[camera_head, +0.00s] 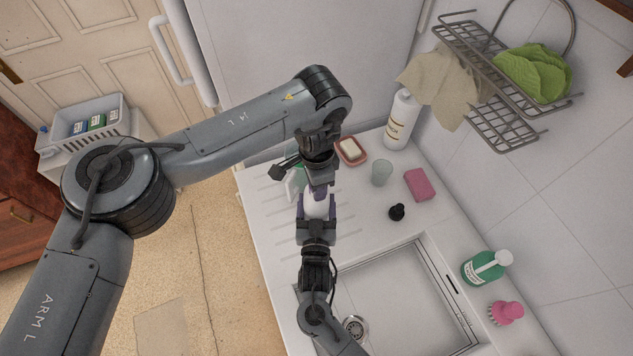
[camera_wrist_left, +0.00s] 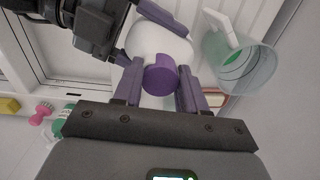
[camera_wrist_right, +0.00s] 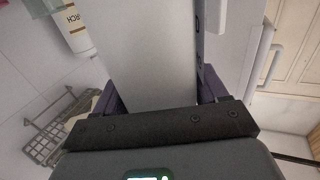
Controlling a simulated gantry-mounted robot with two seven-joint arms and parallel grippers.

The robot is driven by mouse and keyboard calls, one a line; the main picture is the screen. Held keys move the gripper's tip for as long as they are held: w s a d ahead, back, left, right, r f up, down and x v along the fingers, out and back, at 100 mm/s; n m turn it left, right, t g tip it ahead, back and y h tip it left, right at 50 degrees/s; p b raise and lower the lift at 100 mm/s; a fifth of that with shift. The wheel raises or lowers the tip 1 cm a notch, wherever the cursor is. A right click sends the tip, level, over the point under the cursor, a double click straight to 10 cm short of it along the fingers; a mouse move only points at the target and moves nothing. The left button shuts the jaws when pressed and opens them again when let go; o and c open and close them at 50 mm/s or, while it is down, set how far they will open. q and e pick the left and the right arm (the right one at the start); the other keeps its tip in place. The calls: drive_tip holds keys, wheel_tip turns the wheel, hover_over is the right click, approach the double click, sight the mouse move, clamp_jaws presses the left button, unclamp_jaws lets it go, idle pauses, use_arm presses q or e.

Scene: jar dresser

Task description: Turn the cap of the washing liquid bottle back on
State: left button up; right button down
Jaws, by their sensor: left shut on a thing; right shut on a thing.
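The white washing liquid bottle (camera_head: 317,208) is held over the counter, mostly hidden by my grippers in the head view. My right gripper (camera_head: 317,222) is shut on its body, whose pale side (camera_wrist_right: 150,55) fills the middle of the right wrist view. In the left wrist view the white bottle (camera_wrist_left: 158,40) has the purple cap (camera_wrist_left: 160,78) at its near end. My left gripper (camera_wrist_left: 158,88) is shut on the cap, one finger on each side. In the head view my left gripper (camera_head: 319,184) meets the bottle from above. Whether the cap is seated on the neck is hidden.
A clear container (camera_wrist_left: 238,66) with a green and white thing stands close to the bottle. Behind are a soap dish (camera_head: 351,151), glass (camera_head: 381,173), pink sponge (camera_head: 420,185), black stopper (camera_head: 397,212) and white bottle (camera_head: 401,120). The sink (camera_head: 410,300) lies front right.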

use_arm(q)
drive_tip(key=m, duration=0.6)
drive_tip(key=shift+m, duration=0.4)
drive_tip(key=m, duration=1.4)
drive_tip(key=o, duration=1.2)
drive_tip(key=shift+c, duration=0.2)
drive_tip(key=shift+r, duration=2.25)
